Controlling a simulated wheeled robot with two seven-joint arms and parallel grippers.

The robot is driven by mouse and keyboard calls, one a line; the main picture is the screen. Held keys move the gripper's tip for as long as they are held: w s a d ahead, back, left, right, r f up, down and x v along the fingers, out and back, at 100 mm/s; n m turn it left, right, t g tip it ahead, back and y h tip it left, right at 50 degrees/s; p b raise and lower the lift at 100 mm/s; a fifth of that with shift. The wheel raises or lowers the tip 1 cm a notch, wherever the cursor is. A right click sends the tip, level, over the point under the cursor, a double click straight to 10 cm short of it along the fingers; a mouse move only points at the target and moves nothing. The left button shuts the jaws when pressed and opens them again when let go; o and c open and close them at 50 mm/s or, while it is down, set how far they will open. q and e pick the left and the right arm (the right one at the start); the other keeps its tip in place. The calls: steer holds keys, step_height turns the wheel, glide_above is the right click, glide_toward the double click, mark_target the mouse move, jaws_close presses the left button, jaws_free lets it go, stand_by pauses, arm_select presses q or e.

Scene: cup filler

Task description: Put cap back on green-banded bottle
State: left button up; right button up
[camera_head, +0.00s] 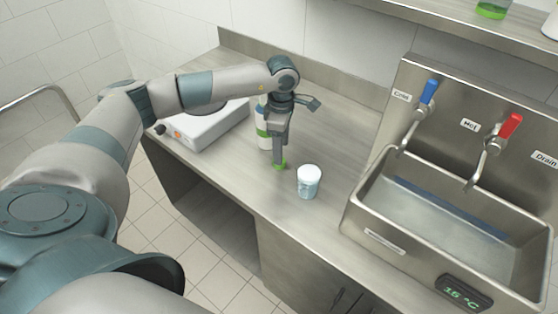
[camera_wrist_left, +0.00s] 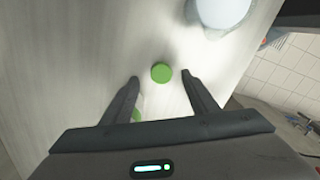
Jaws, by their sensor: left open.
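The green-banded bottle (camera_head: 263,140) stands on the steel counter, partly hidden behind my left gripper (camera_head: 279,160); its top is hard to make out. A small round green cap (camera_head: 281,166) lies on the counter just below my left fingertips. In the left wrist view the cap (camera_wrist_left: 161,72) shows between the two open fingertips of my left gripper (camera_wrist_left: 161,78), with a gap on both sides. The gripper points down and is empty. A bit of green and white shows beside the left finger there, perhaps the bottle (camera_wrist_left: 137,114). My right gripper is not in view.
A white-lidded jar (camera_head: 309,182) stands close to the right of the cap; it also shows in the left wrist view (camera_wrist_left: 222,10). A white device (camera_head: 205,130) sits at the counter's left. A sink (camera_head: 450,220) with taps is at right. The counter behind the jar is clear.

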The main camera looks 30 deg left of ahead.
arm_select(q)
steer(key=shift+s+f+p, duration=0.15)
steer(key=shift+f+p, duration=0.1)
steer(key=shift+p, duration=0.1)
steer(key=f+p, duration=0.1)
steer(key=f, duration=0.2)
steer(key=shift+a+p, duration=0.2)
steer(key=shift+p, duration=0.15)
steer(key=shift+f, duration=0.5)
steer(key=c, duration=1.1)
